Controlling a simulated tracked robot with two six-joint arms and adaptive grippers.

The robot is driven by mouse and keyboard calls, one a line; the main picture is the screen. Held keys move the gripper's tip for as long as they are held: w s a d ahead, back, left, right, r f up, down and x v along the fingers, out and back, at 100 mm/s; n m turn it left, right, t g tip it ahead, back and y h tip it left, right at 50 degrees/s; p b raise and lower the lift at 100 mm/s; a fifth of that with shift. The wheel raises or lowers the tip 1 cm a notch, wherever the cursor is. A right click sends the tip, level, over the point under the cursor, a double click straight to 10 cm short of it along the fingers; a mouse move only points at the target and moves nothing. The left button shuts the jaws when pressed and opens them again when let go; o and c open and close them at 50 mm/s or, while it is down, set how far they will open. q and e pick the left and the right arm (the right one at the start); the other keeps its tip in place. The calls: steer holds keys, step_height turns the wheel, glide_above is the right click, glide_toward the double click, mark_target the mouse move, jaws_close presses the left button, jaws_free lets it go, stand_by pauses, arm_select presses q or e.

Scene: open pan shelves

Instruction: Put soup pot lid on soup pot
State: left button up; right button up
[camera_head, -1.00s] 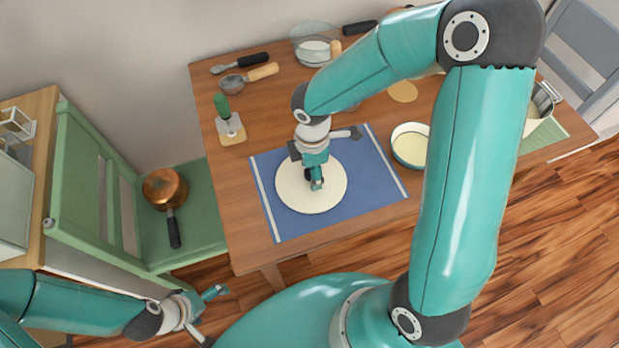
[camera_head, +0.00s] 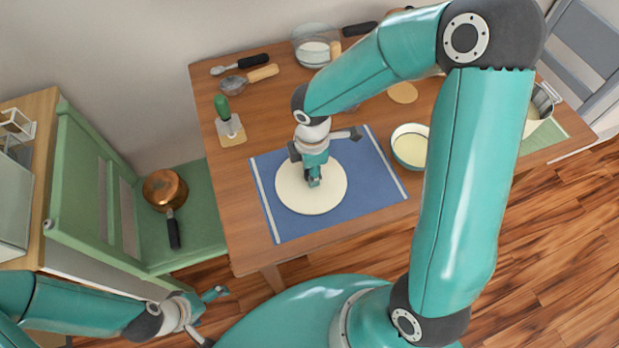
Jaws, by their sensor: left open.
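A flat, round cream disc (camera_head: 325,201) lies on the blue striped mat; I cannot tell surely whether it is the soup pot lid. My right gripper (camera_head: 313,183) points down over its upper middle, with its fingers close together. They hide whatever is beneath them, so I cannot tell whether they hold a knob. A metal pot (camera_head: 541,103) with a pale front stands at the table's right end, partly hidden by my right arm; it may be the soup pot. My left gripper (camera_head: 219,315) is open and empty at the lower left, away from the table.
The blue mat (camera_head: 375,190) lies on the wooden table (camera_head: 238,225). A cream-filled bowl (camera_head: 409,147) stands right of the mat. A copper pan (camera_head: 165,187) sits on the green chair.

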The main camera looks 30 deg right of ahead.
jaws_close()
steer(key=shift+w+r+p, duration=0.1)
steer(key=shift+r+p, duration=0.25)
steer(key=shift+r, duration=0.05)
stand_by(0.4)
steer(key=shift+r+p, duration=1.45)
steer(key=shift+r, duration=0.3)
steer(key=shift+w, duration=0.1)
